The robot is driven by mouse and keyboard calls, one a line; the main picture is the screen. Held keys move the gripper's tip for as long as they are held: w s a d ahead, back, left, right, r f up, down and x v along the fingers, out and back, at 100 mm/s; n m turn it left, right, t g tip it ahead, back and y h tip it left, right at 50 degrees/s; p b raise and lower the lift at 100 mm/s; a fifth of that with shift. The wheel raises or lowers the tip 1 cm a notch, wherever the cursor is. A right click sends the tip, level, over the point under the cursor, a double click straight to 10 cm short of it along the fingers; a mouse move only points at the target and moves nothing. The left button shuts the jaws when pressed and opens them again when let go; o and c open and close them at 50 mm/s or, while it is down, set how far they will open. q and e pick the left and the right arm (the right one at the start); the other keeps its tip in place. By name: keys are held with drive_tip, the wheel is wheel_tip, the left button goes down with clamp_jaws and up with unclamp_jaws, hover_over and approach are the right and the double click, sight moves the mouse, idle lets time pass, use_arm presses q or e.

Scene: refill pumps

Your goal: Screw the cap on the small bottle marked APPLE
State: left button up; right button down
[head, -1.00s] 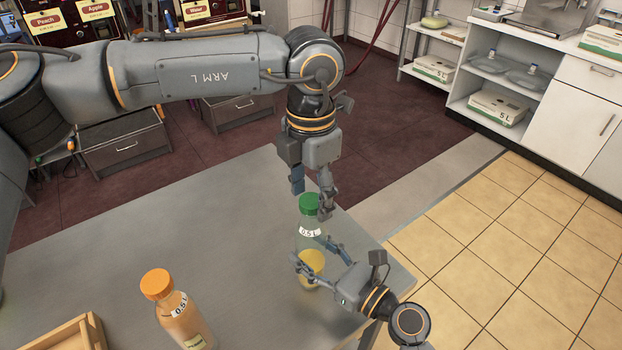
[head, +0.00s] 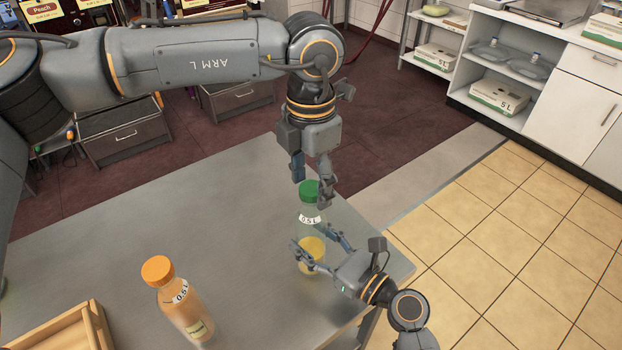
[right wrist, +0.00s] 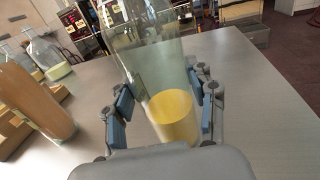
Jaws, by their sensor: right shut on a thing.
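A clear small bottle (head: 311,231) with a 0.5 L label and yellow contents low inside stands upright near the table's right corner. No APPLE marking is readable on it. A green cap (head: 309,191) sits at its top; I cannot tell how tightly. My left gripper (head: 312,193) points down from above, its fingers apart on either side of the cap. My right gripper (head: 322,243) is shut around the bottle's lower body from the right. The right wrist view shows the bottle (right wrist: 160,65) between the fingers, its top cut off.
An orange-capped bottle (head: 181,305) with orange contents stands on the grey table (head: 235,220) to the left. A wooden tray (head: 62,335) is at the lower left. White shelving stands at the back right.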

use_arm(q)
wheel_tip(320, 180, up, 12)
idle(0.7)
use_arm(e)
drive_tip(key=shift+c, duration=1.9)
unclamp_jaws()
drive_tip(key=v, duration=1.2)
